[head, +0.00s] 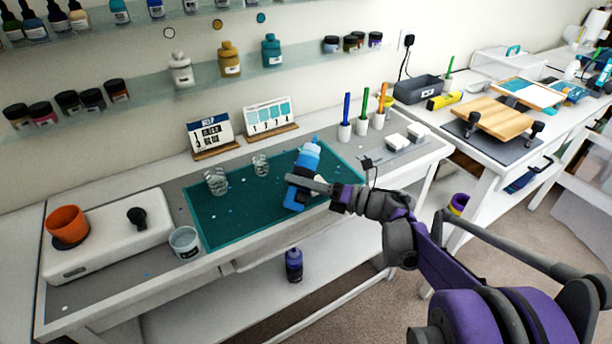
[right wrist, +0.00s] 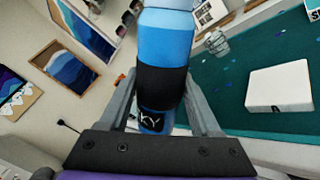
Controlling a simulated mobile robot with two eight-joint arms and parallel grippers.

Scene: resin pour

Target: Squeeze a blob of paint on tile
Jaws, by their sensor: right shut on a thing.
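A blue paint bottle (head: 306,160) with a dark band is held over the teal mat (head: 228,222) on the bench. Its nozzle points up and leans slightly right in the head view. My right gripper (head: 298,183) is shut around the bottle. In the right wrist view the bottle (right wrist: 166,45) stands between the two fingers, with its top cut off by the frame. A white square tile (right wrist: 282,88) lies on the mat to the right of the bottle there. My left gripper is not in view.
Two clear cups (head: 216,181) stand on the mat. A white box (head: 115,235) with an orange pot (head: 67,225) and a clear tub (head: 185,242) are at left. Marker holders (head: 361,127) and small stands (head: 212,135) line the back. A dark bottle (head: 294,265) stands on the lower shelf.

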